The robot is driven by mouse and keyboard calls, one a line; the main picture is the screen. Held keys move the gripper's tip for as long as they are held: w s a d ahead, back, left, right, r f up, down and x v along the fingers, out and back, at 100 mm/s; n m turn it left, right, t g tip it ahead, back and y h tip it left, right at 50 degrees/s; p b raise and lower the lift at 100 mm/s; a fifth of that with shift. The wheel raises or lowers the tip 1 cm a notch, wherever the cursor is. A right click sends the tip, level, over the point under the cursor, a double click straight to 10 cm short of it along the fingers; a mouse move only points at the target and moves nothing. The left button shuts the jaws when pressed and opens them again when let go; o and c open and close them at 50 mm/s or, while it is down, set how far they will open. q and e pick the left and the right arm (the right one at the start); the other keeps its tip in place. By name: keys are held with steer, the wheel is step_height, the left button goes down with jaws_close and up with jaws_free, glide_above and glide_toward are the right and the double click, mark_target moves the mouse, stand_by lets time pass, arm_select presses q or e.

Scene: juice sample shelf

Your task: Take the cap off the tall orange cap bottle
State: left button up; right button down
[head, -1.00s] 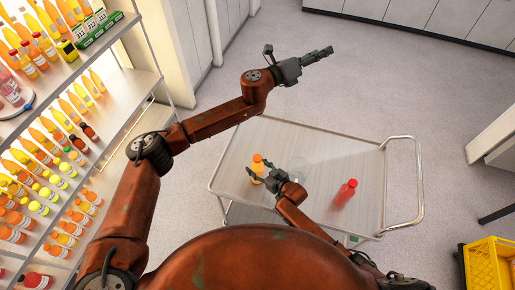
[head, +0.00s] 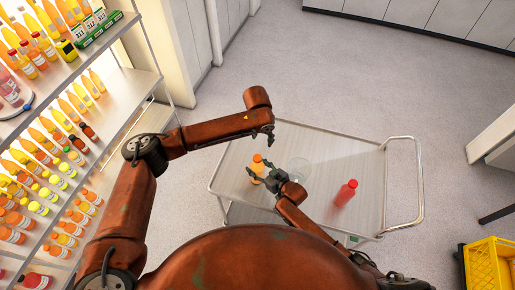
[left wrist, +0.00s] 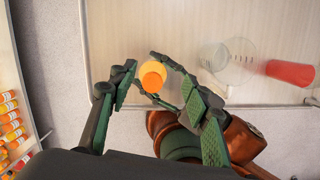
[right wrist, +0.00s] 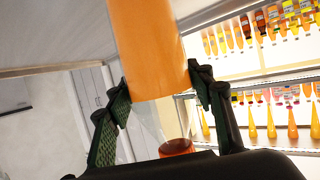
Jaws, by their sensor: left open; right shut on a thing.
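The tall orange bottle (head: 257,168) stands on the cart, gripped between the fingers of my right gripper (head: 261,170). Its orange body (right wrist: 150,50) fills the upper middle of the right wrist view, with a finger on each side. My left gripper (head: 268,139) is open above the cart, close to the bottle's upper end in the head view. In the left wrist view, the round orange cap (left wrist: 152,82) shows between the open left fingers. My right gripper's fingers overlap the left ones there, so I cannot tell whether the left fingers touch the cap.
A clear glass beaker (head: 299,170) and a red bottle (head: 346,192) stand right of the bottle on the metal cart (head: 320,148). A shelf full of juice bottles (head: 50,150) is at the left. A yellow crate (head: 492,265) is at the lower right.

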arm_select(q)
steer(key=m+g+y, duration=0.1)
steer(key=m+g, duration=0.1)
glide_above(258, 162)
steer(key=f, duration=0.2)
steer(key=shift+a, duration=0.15)
steer(key=shift+w+f, duration=0.15)
steer(key=shift+f, duration=3.55)
steer(key=shift+s+d, duration=0.25)
steer(key=shift+s, duration=0.05)
jaws_close()
steer(key=shift+f, duration=0.1)
steer(key=shift+w+a, duration=0.1)
steer(key=shift+a, duration=0.05)
